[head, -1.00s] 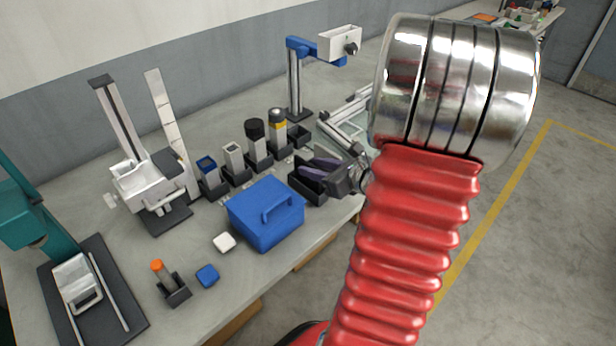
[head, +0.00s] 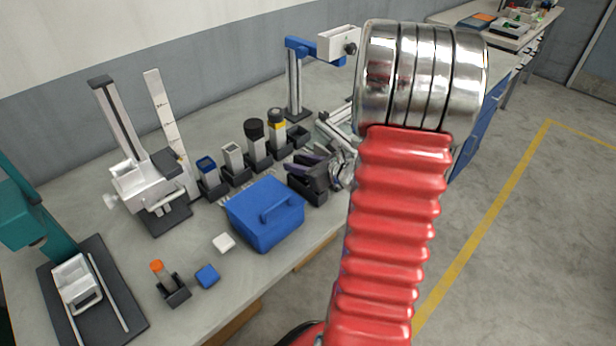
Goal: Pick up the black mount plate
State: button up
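I cannot single out the black mount plate with certainty in the head view. Several dark flat bases stand on the bench, and some dark parts lie beside or behind my gripper. My gripper (head: 304,176) is a small dark shape with a silver wrist, just right of the blue box. It is partly hidden behind my red bellows-covered arm. Its fingers are too small and dark to show whether they are open or shut, or whether anything is between them.
The blue lidded box (head: 265,213) stands close left of my gripper. Behind it is a row of dark holders with upright blocks (head: 232,158). A blue stand (head: 295,80) rises at the back. A white block (head: 223,243) and blue block (head: 207,276) lie in front.

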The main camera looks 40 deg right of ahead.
jog(key=shift+w+f, duration=0.1)
jog(key=shift+w, duration=0.15)
jog(key=shift+c, duration=0.4)
grip_shut()
dwell(0.4)
